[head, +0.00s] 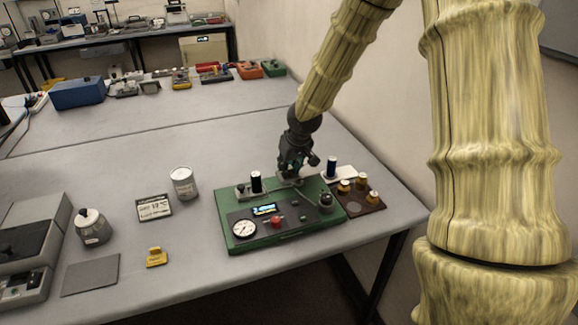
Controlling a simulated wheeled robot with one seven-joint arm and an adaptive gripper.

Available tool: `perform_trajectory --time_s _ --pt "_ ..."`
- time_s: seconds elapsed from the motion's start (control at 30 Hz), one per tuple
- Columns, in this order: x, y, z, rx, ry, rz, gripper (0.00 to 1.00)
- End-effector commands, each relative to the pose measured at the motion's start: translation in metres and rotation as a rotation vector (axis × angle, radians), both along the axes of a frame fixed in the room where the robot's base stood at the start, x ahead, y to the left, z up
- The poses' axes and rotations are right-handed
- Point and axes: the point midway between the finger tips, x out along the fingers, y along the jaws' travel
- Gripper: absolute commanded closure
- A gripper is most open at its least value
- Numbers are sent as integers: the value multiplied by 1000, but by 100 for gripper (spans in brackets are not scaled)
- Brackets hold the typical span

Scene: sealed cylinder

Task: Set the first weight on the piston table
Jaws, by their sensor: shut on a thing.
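My gripper (292,172) points down over the back of the green apparatus (285,236), close above a small grey plate. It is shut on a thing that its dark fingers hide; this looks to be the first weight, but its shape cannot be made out. Whether it touches the plate cannot be told. Three brass-coloured weights with pale tops, one of them a weight (372,197) at the right, stand on a brown tray (352,209) to the right of the apparatus. The piston table cannot be clearly told apart under the gripper.
A black cylinder (256,182) and a dark knob (325,200) rise from the apparatus. A can (183,183), a display sign (154,208) and a yellow block (156,257) are to the left. The table front is clear.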

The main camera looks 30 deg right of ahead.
Motion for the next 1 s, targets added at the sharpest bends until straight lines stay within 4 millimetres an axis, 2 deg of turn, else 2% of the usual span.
perform_trajectory --time_s 0.1,0.13,0.2,0.23,0.7,1.0 --pt "0 0 -4 0 0 0 100" --pt "0 0 -3 0 0 0 71" --pt "0 0 -3 0 0 0 59" --pt "0 0 -3 0 0 0 55" --pt "-1 0 3 0 -1 0 55" --pt "-12 2 30 2 -2 0 55"
